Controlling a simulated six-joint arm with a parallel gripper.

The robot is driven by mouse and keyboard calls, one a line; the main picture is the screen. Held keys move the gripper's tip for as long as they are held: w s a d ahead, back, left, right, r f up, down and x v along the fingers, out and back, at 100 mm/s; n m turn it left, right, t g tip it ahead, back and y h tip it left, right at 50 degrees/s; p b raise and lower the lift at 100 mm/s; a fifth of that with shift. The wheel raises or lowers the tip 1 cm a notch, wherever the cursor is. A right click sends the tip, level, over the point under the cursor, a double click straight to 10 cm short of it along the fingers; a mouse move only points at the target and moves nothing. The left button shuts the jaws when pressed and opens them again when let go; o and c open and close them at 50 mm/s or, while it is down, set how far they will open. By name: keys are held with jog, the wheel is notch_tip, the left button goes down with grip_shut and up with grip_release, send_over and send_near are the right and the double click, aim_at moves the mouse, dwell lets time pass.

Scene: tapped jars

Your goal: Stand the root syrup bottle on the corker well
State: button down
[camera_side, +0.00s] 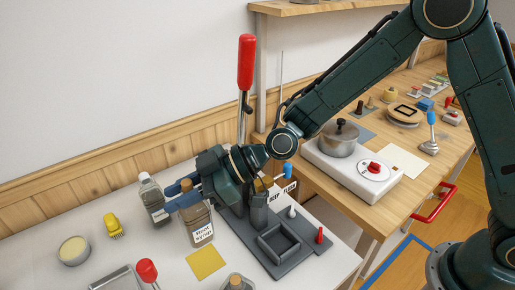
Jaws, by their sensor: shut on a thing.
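My gripper (180,194), with blue fingers, reaches in from the right and is shut on a brown-filled bottle (197,222). The bottle is upright, with a white label too small to read surely; I take it as the root syrup bottle. The fingers hide its neck. I cannot tell whether its base touches the table. The corker (245,90) has a red-handled lever and a dark grey base. Its square, raised-rim well (279,243) is empty, to the right of the held bottle. My gripper's body hides part of the corker's column.
A yellow square (206,262) lies in front, with another corked bottle (237,283) at the bottom edge. A red-knobbed tool (147,271) and a small red peg (320,235) stand nearby.

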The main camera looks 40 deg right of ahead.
jog(key=shift+r, duration=0.1)
notch_tip(320, 180, up, 13)
jog(key=s+d+f, duration=0.1)
jog(key=s+d, duration=0.3)
jog(key=d, duration=0.4)
jog(key=s+d, duration=0.4)
jog(key=d, duration=0.4)
notch_tip(320, 180, down, 11)
jog(key=shift+r, duration=0.2)
dwell(0.5)
jog(key=shift+f, duration=0.2)
notch_tip(320, 180, down, 8)
jog(key=shift+f, duration=0.25)
dwell(1.1)
jog(key=shift+f, duration=0.6)
dwell(2.0)
